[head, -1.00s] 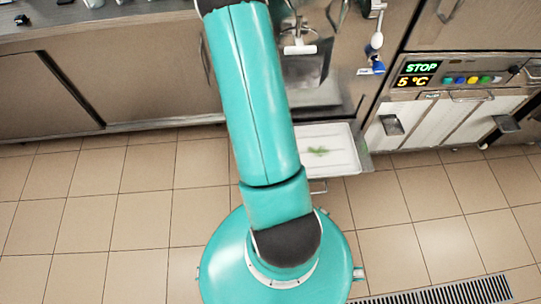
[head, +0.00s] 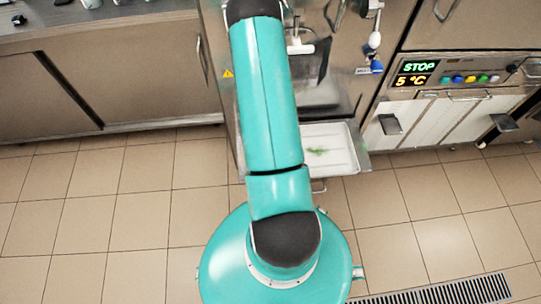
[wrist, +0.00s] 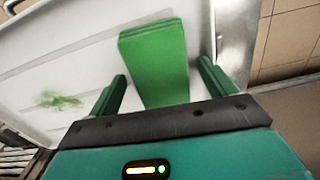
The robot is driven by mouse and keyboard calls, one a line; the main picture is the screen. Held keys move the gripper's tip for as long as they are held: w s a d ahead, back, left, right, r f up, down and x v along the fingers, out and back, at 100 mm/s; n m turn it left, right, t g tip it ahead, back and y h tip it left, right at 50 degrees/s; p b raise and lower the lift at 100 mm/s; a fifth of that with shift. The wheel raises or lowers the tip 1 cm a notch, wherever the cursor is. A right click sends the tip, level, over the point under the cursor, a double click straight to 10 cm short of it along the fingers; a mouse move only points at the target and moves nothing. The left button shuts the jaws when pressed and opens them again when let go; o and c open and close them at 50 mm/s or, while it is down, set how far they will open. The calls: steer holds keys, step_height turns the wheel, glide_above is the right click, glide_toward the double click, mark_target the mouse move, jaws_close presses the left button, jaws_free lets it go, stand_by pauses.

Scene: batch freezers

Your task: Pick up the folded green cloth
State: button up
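The folded green cloth (wrist: 155,60) lies on the white tray (wrist: 60,45) in the wrist view, a flat green strip near the tray's right side. My gripper (wrist: 162,80) is open, with one finger on each side of the cloth's near part. Both fingers look apart from the cloth, and I cannot tell how high they are above the tray. In the head view the white tray (head: 345,160) shows beside my arm. The cloth and my gripper are hidden there behind the arm.
A green smear (wrist: 58,101) marks the tray left of the cloth. A metal edge (wrist: 235,40) borders the tray on the right. In the head view, a freezer panel (head: 455,75) reading STOP and 5 °C stands right of the tray. The tiled floor (head: 120,210) is clear at left.

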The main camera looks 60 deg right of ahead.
steer(key=c, duration=0.9)
steer(key=shift+r, duration=0.4)
steer(key=r, duration=0.3)
steer(key=shift+s, duration=0.2)
steer(key=s+r, duration=0.2)
steer(key=r, duration=0.1)
steer(key=s+r, duration=0.1)
steer(key=shift+s+a+r, duration=0.25)
steer(key=shift+s+a, duration=0.05)
steer(key=shift+s, duration=0.05)
steer(key=s+r, duration=0.1)
steer(key=s, duration=0.2)
steer(key=s+a+r, duration=0.1)
steer(key=s+r, duration=0.1)
steer(key=s, duration=0.1)
steer(key=s+r, duration=0.1)
steer(key=s, duration=0.2)
steer(key=shift+s+a+r, duration=0.35)
steer(key=shift+r, duration=0.05)
